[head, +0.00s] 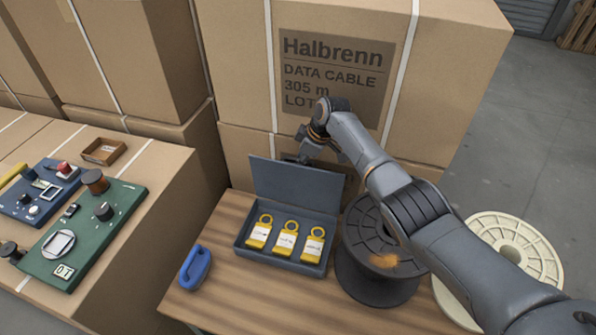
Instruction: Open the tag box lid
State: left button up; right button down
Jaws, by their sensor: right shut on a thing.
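The tag box (287,257) is a grey-blue box on the wooden table, holding a row of yellow tags (286,239) with white labels. Its lid (294,190) stands raised at the back edge, tilted up with its inner face toward me. My right gripper (304,160) is at the top edge of the lid, near its middle, and is shut on the lid. The fingertips are small and partly hidden behind the wrist. My left gripper is not in view.
A blue handled object (195,267) lies left of the box. A dark spool (365,262) stands close on its right, with a cream spool (513,246) beyond. Large cartons (240,60) stand close behind. Green (85,238) and blue boards lie on cartons at left.

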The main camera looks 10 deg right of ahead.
jog(key=shift+w+d+r, duration=0.1)
jog(key=shift+w, duration=0.1)
jog(key=c, duration=1.6)
grip_release()
jog(key=v, duration=1.2)
